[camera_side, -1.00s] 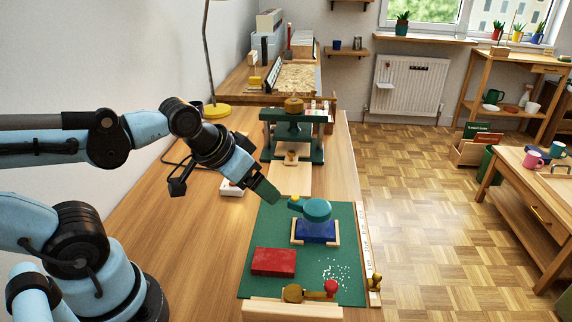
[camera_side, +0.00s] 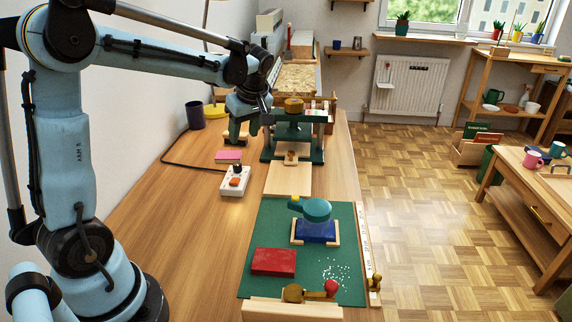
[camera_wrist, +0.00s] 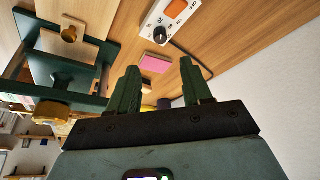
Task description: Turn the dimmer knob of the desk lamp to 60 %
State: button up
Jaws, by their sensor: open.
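The dimmer box (camera_side: 235,182) is white with an orange switch and a black knob (camera_side: 237,169). It lies on the wooden desk left of the green press. In the wrist view, the box (camera_wrist: 178,17) is at the top with its printed scale, and the knob (camera_wrist: 160,33) is clear; its exact setting is too small to read. The lamp's yellow base (camera_side: 214,112) is partly hidden by my arm. My gripper (camera_wrist: 158,68) is open and empty, with green fingers. In the side view my gripper (camera_side: 252,127) is above the desk behind the box, apart from it.
A green press (camera_side: 293,139) stands right of my gripper. A pink pad (camera_side: 229,155) lies behind the box and a dark cup (camera_side: 195,115) stands left. A black cable runs along the desk. The desk left of the box is free.

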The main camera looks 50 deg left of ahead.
aim_at(237, 164)
jog(key=x, duration=1.2)
jog(key=shift+a+f, duration=0.1)
jog(key=shift+a, duration=0.15)
grip_shut()
